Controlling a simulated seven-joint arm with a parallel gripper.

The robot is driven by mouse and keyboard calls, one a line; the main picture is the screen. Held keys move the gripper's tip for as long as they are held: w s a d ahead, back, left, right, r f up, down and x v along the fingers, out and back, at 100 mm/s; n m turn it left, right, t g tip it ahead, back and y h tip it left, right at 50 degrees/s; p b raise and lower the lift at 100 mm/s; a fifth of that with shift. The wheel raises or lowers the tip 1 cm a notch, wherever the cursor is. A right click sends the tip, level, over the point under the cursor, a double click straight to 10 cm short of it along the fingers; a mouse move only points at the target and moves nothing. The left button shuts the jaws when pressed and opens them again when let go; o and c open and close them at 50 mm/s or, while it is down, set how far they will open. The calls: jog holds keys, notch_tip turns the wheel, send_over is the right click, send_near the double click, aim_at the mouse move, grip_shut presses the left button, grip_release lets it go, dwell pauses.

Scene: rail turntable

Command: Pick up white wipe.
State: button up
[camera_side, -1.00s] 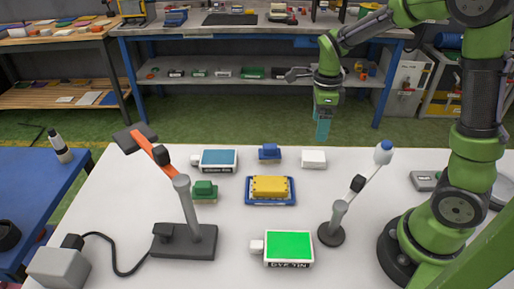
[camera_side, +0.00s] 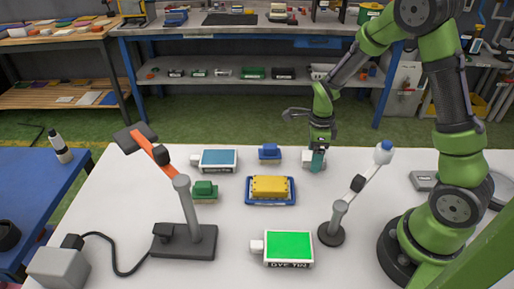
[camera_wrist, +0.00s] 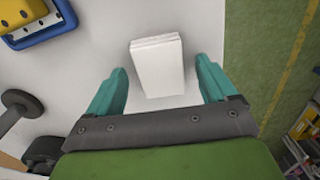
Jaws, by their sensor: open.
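The white wipe (camera_wrist: 158,66) is a small white block lying on the white table. In the wrist view it sits between and slightly ahead of the two teal fingers of my gripper (camera_wrist: 163,88), with a gap on each side. In the side view my gripper (camera_side: 317,161) is low at the far right part of the table, and its fingers partly hide the white wipe (camera_side: 307,156). The gripper is open and holds nothing. How far the fingertips are above the table is hard to tell.
A yellow block (camera_side: 270,186) lies on a blue tray (camera_side: 249,200). A blue block (camera_side: 269,152) is left of the wipe. A lamp-like stand with a blue-and-white head (camera_side: 383,152) rises nearby in front. The table's far edge is close behind the wipe.

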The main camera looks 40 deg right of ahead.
jog(key=c, duration=1.1)
notch_tip(320, 180, up, 10)
jog(key=shift+r, duration=0.1)
